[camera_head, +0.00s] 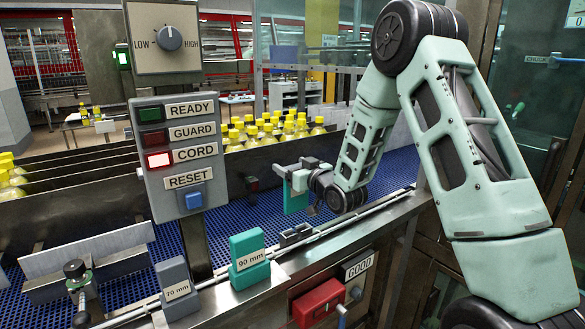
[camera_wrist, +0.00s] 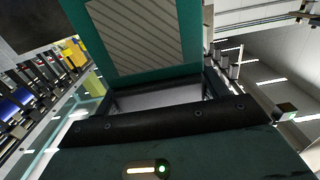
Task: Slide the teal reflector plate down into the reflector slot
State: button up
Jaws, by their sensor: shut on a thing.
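The teal reflector plate (camera_head: 296,203) hangs upright below my gripper (camera_head: 297,178) over the blue conveyor in the head view. My gripper is shut on it. In the wrist view the plate (camera_wrist: 150,38) fills the top middle, its grey hatched face framed in teal. A small dark grey bracket (camera_head: 296,236) with an upright gap stands on the front rail, below and apart from the plate. It may be the reflector slot, but I cannot tell for sure.
A teal 90 mm block (camera_head: 249,263) and a grey 70 mm block (camera_head: 177,288) stand on the front ledge. A control panel (camera_head: 178,155) on a post shows a lit CORD lamp. Yellow-capped bottles (camera_head: 270,130) stand behind the lane wall. A dark sensor (camera_head: 252,184) is beside the belt.

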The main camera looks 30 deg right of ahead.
aim_at(298, 202)
jog(key=shift+s+f, duration=0.1)
notch_tip(298, 202, down, 6)
jog(key=b, duration=0.6)
jog(key=shift+r, duration=0.2)
jog(key=shift+b, duration=0.9)
dwell(1.3)
jog(key=shift+f+b, duration=2.4)
jog(key=shift+r, duration=0.2)
jog(key=shift+r+p, duration=1.1)
jog(key=shift+r, duration=0.9)
jog(key=shift+b, duration=0.3)
